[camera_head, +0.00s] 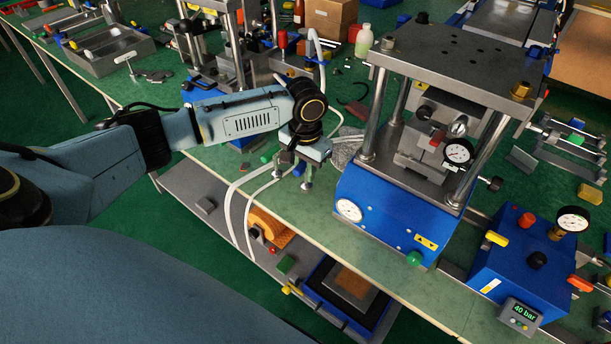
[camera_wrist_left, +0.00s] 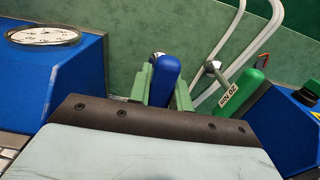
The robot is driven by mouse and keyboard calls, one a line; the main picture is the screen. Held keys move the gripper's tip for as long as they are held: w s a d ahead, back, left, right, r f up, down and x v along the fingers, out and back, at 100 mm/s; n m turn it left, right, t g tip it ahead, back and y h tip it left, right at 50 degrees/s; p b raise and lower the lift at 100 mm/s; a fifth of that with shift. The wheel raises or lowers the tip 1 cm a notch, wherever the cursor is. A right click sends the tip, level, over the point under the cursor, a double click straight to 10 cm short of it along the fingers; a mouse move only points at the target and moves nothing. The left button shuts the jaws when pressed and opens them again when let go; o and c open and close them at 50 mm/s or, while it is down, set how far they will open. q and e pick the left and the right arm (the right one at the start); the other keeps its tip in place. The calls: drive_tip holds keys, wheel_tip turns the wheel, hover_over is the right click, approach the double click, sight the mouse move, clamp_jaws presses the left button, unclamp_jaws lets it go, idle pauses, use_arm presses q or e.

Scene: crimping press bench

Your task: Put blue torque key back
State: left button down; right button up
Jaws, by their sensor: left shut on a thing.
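The blue torque key (camera_wrist_left: 165,76) shows as a rounded blue handle between the green fingers of my left gripper (camera_wrist_left: 163,84) in the left wrist view. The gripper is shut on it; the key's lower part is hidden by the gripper. In the head view my left gripper (camera_head: 297,178) hangs over the bench's front edge, left of the large blue press, with a bit of the blue key (camera_head: 299,170) between its fingers. A green torque key (camera_wrist_left: 244,90) with a "20 Nm" tag is close to the right of the gripper in the wrist view. My right gripper is not in view.
The large blue press (camera_head: 390,215) with gauges stands right of the gripper. White hoses (camera_head: 236,205) hang over the bench edge beside it. A smaller press with a blue base (camera_head: 197,95) stands behind to the left. A lower shelf (camera_head: 205,225) holds loose items.

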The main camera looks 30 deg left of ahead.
use_arm(q)
drive_tip(key=shift+f, duration=0.95)
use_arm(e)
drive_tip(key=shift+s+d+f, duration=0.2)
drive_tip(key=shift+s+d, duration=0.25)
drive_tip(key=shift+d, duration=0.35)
use_arm(q)
drive_tip(key=c, duration=1.7)
unclamp_jaws()
drive_tip(key=shift+f, duration=0.15)
drive_tip(key=o, duration=0.4)
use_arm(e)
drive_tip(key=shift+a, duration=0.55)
use_arm(q)
wheel_tip(320, 180, up, 12)
drive_tip(key=shift+r+p, duration=0.2)
drive_tip(key=shift+p, duration=0.8)
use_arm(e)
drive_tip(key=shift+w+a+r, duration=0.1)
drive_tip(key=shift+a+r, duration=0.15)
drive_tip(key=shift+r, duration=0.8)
